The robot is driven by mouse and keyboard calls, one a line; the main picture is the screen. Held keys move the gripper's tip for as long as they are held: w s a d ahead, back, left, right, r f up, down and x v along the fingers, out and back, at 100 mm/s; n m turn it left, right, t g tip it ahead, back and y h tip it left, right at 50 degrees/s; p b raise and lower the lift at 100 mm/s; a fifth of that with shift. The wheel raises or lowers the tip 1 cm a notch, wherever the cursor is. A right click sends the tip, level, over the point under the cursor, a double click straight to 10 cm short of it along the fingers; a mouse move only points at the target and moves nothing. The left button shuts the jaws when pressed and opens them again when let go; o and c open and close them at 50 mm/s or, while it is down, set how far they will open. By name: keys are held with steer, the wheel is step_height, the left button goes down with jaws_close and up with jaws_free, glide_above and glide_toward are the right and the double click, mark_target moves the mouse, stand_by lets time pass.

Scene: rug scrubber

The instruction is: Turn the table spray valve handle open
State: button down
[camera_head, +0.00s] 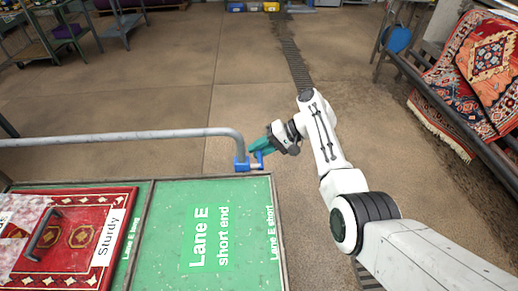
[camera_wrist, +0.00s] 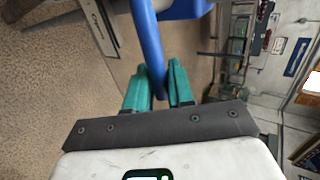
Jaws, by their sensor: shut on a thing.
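The blue valve handle (camera_head: 259,158) is on the blue valve body (camera_head: 242,164) at the end of the grey spray pipe (camera_head: 150,134), by the green table's far right corner. My gripper (camera_head: 256,147) reaches it from the right with its teal fingers. In the wrist view, the handle (camera_wrist: 150,45) runs down as a blue bar between the two teal fingertips (camera_wrist: 158,78). My gripper is shut on this handle. In the head view the fingers partly hide the handle.
The green table (camera_head: 160,235) carries a red patterned rug (camera_head: 75,235) with a dark handle at left. A rack with patterned rugs (camera_head: 465,85) stands at right. A floor drain (camera_head: 293,60) runs across open floor. Shelves (camera_head: 65,35) stand at far left.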

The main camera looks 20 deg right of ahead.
steer(key=c, duration=1.1)
jaws_free()
steer(key=shift+c, duration=0.2)
steer(key=v, duration=1.1)
steer(key=shift+f, duration=0.1)
steer(key=shift+a, duration=0.1)
